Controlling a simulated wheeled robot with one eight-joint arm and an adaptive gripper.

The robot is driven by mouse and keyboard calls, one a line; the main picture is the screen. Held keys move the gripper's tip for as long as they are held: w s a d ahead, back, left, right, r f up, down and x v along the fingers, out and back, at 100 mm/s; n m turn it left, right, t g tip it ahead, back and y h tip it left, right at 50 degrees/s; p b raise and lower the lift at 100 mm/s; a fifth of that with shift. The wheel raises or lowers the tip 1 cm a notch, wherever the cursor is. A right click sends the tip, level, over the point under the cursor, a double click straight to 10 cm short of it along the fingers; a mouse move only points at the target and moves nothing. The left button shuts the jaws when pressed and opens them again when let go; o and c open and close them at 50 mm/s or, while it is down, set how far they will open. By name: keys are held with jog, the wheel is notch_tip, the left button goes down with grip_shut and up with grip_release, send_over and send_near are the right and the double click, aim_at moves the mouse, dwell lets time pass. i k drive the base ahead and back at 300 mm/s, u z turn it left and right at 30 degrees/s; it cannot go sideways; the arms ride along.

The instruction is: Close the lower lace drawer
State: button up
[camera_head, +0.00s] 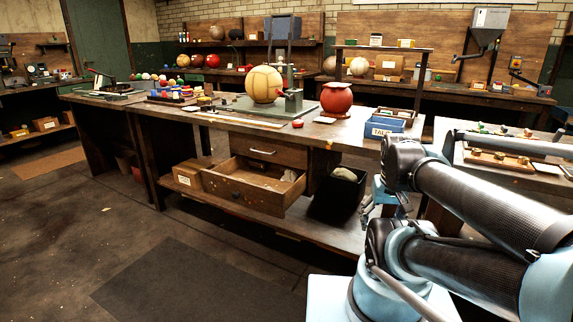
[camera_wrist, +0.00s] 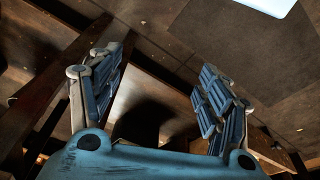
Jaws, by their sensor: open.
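The lower lace drawer (camera_head: 243,198) stands pulled out from under the middle workbench in the head view. Its wooden front has a small dark knob, and its open inside shows a few small pale items. The upper drawer (camera_head: 262,155), with a metal bar handle, sits flush above it. My gripper (camera_wrist: 158,95) is open and empty in the wrist view, its blue padded fingers spread apart. In the head view my arm fills the right side, to the right of the drawer. I cannot make out the drawer with certainty in the wrist view.
A black bin (camera_head: 338,193) stands on the lower shelf just right of the open drawer. A labelled cardboard box (camera_head: 188,175) sits to its left. The floor (camera_head: 130,230) in front is clear.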

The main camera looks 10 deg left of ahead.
aim_at(223, 181)
jog(key=u, duration=3.15)
jog(key=i, duration=0.4)
jog(key=z, duration=2.6)
